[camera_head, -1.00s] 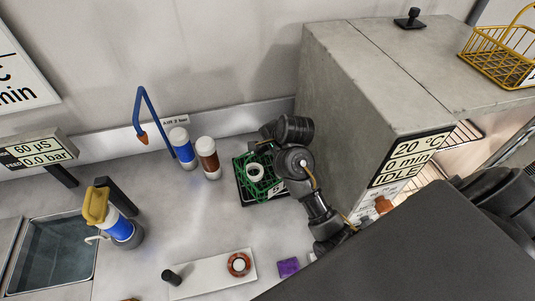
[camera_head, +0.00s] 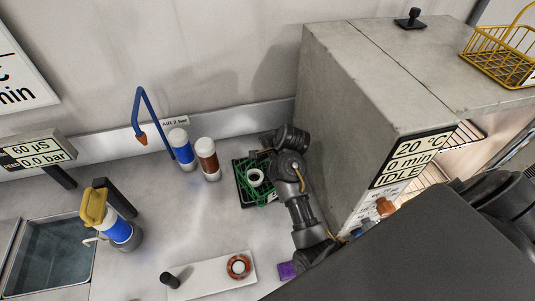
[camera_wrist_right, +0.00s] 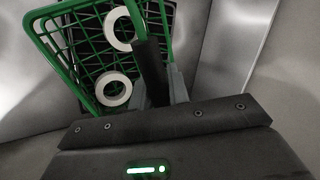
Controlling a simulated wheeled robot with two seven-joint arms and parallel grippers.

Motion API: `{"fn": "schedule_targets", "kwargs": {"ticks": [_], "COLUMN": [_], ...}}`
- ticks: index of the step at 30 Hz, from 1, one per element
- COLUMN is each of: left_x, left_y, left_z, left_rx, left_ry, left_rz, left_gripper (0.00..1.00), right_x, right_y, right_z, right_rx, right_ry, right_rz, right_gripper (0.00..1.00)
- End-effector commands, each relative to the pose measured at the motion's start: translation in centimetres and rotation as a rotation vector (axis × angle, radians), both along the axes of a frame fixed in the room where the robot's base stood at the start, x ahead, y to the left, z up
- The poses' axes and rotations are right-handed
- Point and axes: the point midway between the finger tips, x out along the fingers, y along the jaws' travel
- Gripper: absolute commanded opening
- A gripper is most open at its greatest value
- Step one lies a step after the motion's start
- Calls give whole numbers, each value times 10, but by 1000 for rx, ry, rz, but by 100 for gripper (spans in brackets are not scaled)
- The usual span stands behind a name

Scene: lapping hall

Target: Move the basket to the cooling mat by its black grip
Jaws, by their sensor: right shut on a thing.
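The green wire basket (camera_head: 260,178) stands at the foot of the grey oven, over a black mat (camera_head: 241,198) whose edge shows at its left. A white ring (camera_head: 255,177) lies inside. In the right wrist view the basket (camera_wrist_right: 62,55) holds two white rings (camera_wrist_right: 113,89) and appears skewed over the dark mat. Its black grip (camera_wrist_right: 150,68) is between the fingers of my right gripper (camera_wrist_right: 160,88), which is shut on it. In the head view my right gripper (camera_head: 268,152) is at the basket's upper right, partly hidden by its own wrist. Whether the basket touches the mat is unclear. My left gripper is not in view.
The oven (camera_head: 345,110) rises close right of my right arm. A blue-banded bottle (camera_head: 182,148) and a brown one (camera_head: 207,158) stand left of the basket. A white tray (camera_head: 208,280) lies in front. A yellow basket (camera_head: 500,55) sits on the oven.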

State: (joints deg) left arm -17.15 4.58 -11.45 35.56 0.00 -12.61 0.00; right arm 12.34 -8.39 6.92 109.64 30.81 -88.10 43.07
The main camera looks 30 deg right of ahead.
Motion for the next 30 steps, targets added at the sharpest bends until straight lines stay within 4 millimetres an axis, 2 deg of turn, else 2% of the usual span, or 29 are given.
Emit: {"fn": "schedule_targets", "kwargs": {"ticks": [2, 3, 8, 19, 23, 30], "left_x": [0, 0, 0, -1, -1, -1], "left_y": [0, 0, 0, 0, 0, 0], "left_z": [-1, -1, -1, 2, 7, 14], "left_rx": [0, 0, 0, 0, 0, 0], "left_ry": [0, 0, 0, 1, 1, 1], "left_rz": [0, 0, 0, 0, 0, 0], "left_gripper": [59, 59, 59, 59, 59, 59], "right_x": [1, 0, 0, -2, -12, -41], "right_y": [0, 0, 0, -1, -3, -7], "right_z": [0, -2, -1, 5, 22, 65], "right_rx": [0, 0, 0, -1, -5, -5], "right_ry": [-3, 0, 0, 0, -4, -4], "right_rz": [-1, 0, 0, 0, 1, 3], "right_gripper": [0, 19, 39, 39, 39, 39]}}
